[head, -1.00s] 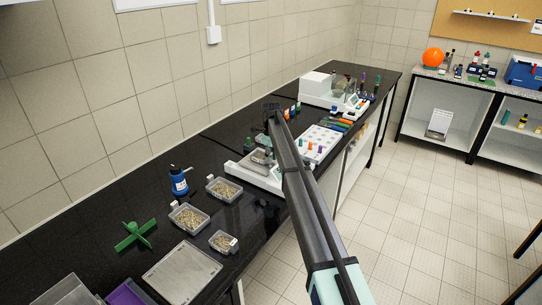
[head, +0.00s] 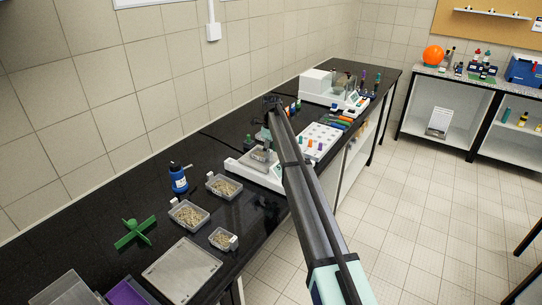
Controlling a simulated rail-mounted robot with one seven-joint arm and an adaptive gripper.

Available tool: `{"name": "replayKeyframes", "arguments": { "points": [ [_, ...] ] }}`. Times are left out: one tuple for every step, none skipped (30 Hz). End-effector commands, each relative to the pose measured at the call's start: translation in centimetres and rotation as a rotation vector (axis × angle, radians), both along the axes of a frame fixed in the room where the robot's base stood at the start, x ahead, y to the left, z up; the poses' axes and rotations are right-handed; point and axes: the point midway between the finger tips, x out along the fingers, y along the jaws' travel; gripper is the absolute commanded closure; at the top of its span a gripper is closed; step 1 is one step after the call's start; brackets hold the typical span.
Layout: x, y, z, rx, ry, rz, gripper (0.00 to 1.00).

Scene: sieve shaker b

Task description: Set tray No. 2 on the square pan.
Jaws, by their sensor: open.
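A white balance (head: 240,168) stands on the black bench near the middle of the head view. A small clear tray (head: 260,155) with grainy contents appears to sit on its pan, which is mostly hidden. The tray's number is too small to read.
A blue bottle (head: 178,180) and a green cross-shaped piece (head: 134,233) stand left of the trays. A flat grey plate (head: 182,272) lies in front. A white rack (head: 320,140) with coloured pieces and another balance (head: 318,90) stand farther back.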

Motion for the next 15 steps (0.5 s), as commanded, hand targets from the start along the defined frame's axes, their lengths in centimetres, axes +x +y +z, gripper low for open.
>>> {"name": "replayKeyframes", "arguments": {
  "points": [
    [0.1,0.0,0.7,0.0,-0.001,0.0,0.45],
    [0.1,0.0,1.2,0.0,-0.001,0.0,0.45],
    [0.1,0.0,2.0,0.001,-0.003,0.0,0.45],
    [0.1,0.0,2.6,0.001,-0.003,0.0,0.45],
    [0.1,0.0,3.1,0.0,-0.001,0.0,0.45],
    [0.1,0.0,3.9,0.001,-0.003,0.0,0.45],
    [0.1,0.0,4.6,0.001,-0.003,0.0,0.45],
    [0.1,0.0,5.2,0.0,-0.001,0.0,0.45],
    [0.1,0.0,5.9,0.0,-0.001,0.0,0.45],
    [0.1,0.0,6.4,0.0,-0.001,0.0,0.45],
    [0.1,0.0,7.0,0.001,-0.002,0.0,0.45],
    [0.1,0.0,7.6,0.0,-0.001,0.0,0.45],
    [0.1,0.0,8.0,0.0,0.0,0.0,0.45],
    [0.1,0.0,8.4,0.0,0.0,0.0,0.45],
    [0.1,0.0,8.9,0.0,-0.001,0.0,0.45]
  ]
}}
